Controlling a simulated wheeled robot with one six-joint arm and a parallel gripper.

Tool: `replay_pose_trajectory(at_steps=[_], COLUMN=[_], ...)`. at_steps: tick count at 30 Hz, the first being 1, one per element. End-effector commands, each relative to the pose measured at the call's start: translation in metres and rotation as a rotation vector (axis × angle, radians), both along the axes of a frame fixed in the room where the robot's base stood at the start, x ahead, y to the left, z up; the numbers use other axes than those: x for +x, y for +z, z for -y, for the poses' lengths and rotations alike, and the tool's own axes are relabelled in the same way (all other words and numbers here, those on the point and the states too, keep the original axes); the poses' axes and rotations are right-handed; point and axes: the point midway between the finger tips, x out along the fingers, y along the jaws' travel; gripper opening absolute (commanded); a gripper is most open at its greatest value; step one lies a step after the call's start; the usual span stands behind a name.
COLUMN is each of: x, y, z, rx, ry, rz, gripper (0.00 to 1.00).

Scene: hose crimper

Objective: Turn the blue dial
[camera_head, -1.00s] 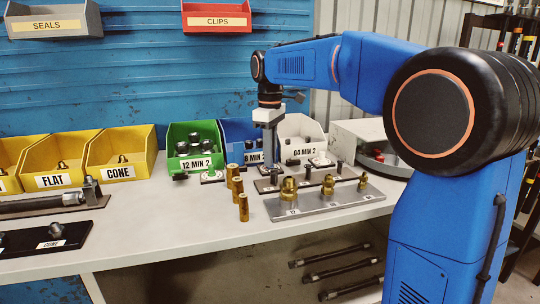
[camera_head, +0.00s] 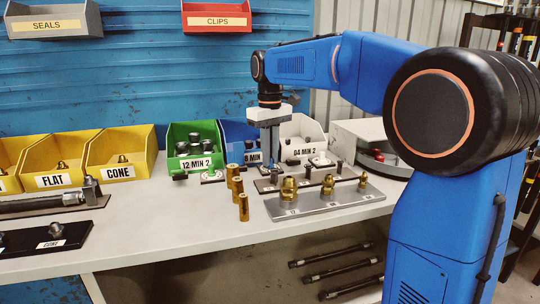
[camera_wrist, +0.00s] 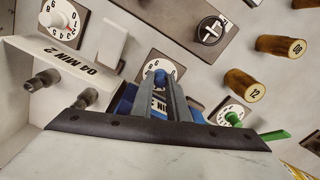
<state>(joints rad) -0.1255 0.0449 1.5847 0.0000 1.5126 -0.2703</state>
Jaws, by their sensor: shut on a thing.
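The blue dial (camera_wrist: 160,76) shows in the wrist view as a small blue knob on a white numbered face (camera_wrist: 152,67). My gripper (camera_wrist: 161,84) is shut on it, with one finger on each side. Much of the knob and part of the face are hidden by the fingers. In the head view my gripper (camera_head: 269,160) points straight down at the bench in front of the blue bin (camera_head: 237,133), and the dial is hidden there.
A green dial (camera_wrist: 232,116) and a white dial (camera_wrist: 60,20) flank the blue one. The green bin (camera_head: 207,131) and white bin (camera_head: 302,129) stand behind. Brass fittings (camera_head: 288,189) on a grey plate and upright brass cylinders (camera_head: 243,207) stand in front.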

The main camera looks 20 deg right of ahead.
Motion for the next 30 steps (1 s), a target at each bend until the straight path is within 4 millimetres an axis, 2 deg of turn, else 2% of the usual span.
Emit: replay_pose_trajectory(at_steps=[16,17,18,30], x=[0.0004,0.0005,0.0004,0.0004], y=[0.0007,0.0007,0.0007,0.0048], z=[0.0000,0.0001,0.0000,0.0000], rx=[0.000,0.000,0.000,0.001], ry=[-0.030,-0.030,-0.030,-0.029], rz=[0.002,0.002,0.002,0.002], gripper=[0.00,0.22,0.31,0.33])
